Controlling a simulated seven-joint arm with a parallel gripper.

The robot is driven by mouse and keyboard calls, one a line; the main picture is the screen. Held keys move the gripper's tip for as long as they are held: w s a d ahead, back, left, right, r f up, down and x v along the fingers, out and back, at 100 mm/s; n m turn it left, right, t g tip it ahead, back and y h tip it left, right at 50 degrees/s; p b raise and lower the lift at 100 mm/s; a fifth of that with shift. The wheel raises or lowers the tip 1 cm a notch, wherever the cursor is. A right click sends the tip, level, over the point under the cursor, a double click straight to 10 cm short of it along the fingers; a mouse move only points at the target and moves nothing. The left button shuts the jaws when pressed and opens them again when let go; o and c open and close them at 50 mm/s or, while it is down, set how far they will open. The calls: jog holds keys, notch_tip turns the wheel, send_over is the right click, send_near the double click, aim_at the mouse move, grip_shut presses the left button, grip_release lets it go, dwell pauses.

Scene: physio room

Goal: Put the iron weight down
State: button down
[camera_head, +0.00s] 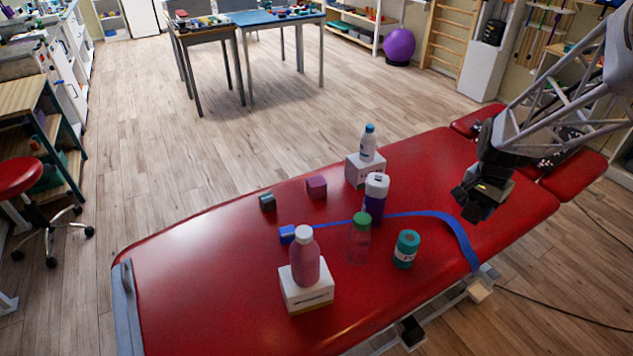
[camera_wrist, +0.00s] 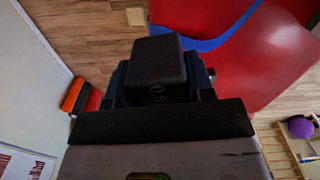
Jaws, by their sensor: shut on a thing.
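In the head view my gripper (camera_head: 472,203) hangs at the right, in front of the right part of the red treatment table (camera_head: 215,285). There the weight cannot be told apart from the dark jaws. The height of the weight above the table is hard to judge.
On the table, a blue band (camera_head: 425,214) runs toward the near right edge. Left of my gripper stand a teal roll (camera_head: 406,249), a clear green-capped bottle (camera_head: 359,242), a purple bottle (camera_head: 375,200) and a pink bottle (camera_head: 305,260) on a box. The table's left end is bare.

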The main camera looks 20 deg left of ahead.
jog(key=w+a+n, duration=0.3)
jog(key=a+n, duration=0.1)
jog(key=a, duration=1.5)
jog(key=w+a+n, duration=0.3)
jog(key=w+a, duration=0.1)
jog(key=a, duration=1.5)
notch_tip(320, 180, down, 11)
jog(key=shift+a+r, duration=0.1)
jog(key=shift+a, duration=0.05)
send_over(316, 181)
jog(key=shift+w+f, duration=0.15)
jog(key=shift+f, duration=0.6)
jog(key=shift+f, duration=0.1)
jog(key=shift+f, duration=1.65)
jog(key=shift+f, duration=0.15)
